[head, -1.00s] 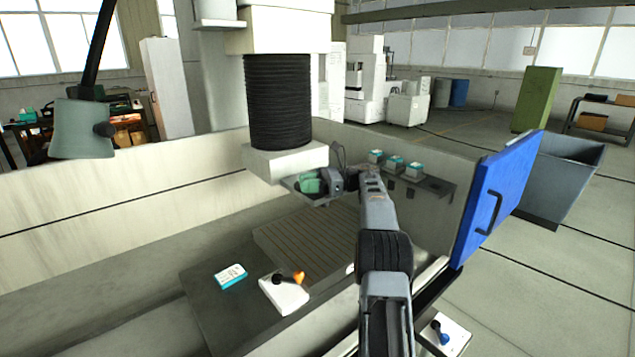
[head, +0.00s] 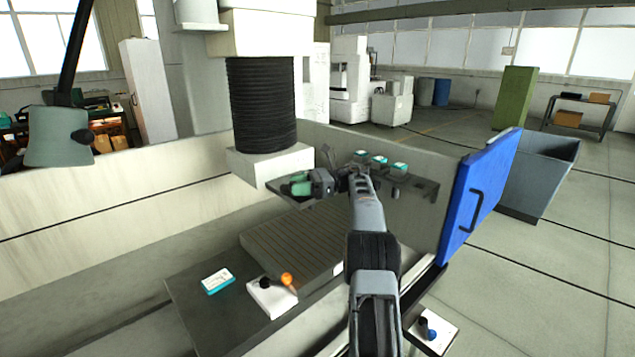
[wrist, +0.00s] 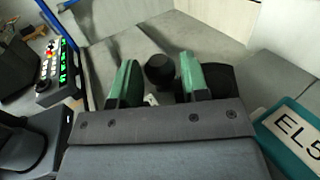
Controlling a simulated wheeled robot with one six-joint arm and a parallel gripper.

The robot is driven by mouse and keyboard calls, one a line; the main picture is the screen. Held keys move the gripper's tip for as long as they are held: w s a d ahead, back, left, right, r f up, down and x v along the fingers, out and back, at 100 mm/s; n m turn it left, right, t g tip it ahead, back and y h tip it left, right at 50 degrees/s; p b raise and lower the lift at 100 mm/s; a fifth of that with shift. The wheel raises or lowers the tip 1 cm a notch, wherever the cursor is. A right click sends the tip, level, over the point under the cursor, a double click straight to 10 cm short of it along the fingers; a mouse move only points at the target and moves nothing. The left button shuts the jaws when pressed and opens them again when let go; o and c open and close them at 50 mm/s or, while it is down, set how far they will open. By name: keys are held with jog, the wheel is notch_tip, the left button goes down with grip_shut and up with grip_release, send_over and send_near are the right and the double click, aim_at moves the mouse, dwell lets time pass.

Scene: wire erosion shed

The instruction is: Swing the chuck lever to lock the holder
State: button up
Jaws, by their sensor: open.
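My gripper (head: 298,187) is open, with green fingers, beside the lower right of the white machine head (head: 270,163). In the wrist view, my gripper (wrist: 155,80) has a round black knob (wrist: 160,71) between its spread fingers, with gaps on both sides. I cannot tell what the knob belongs to. No chuck lever or holder shows clearly at the head; my gripper and arm cover part of that area. A lever with an orange tip (head: 287,279) stands on a white block (head: 272,299) on the tank's table, below and apart from my gripper.
Several teal-and-white boxes (head: 378,161) sit on a shelf (head: 425,187) behind my wrist. The blue door (head: 478,195) stands right of my arm. A teal-edged card (head: 217,281) lies on the table.

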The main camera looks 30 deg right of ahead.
jog(key=p+v, duration=1)
jog(key=p, duration=0.5)
jog(key=shift+r, duration=0.25)
jog(key=shift+d+f+p, duration=0.1)
jog(key=shift+f+p, duration=0.1)
jog(key=shift+p, duration=0.1)
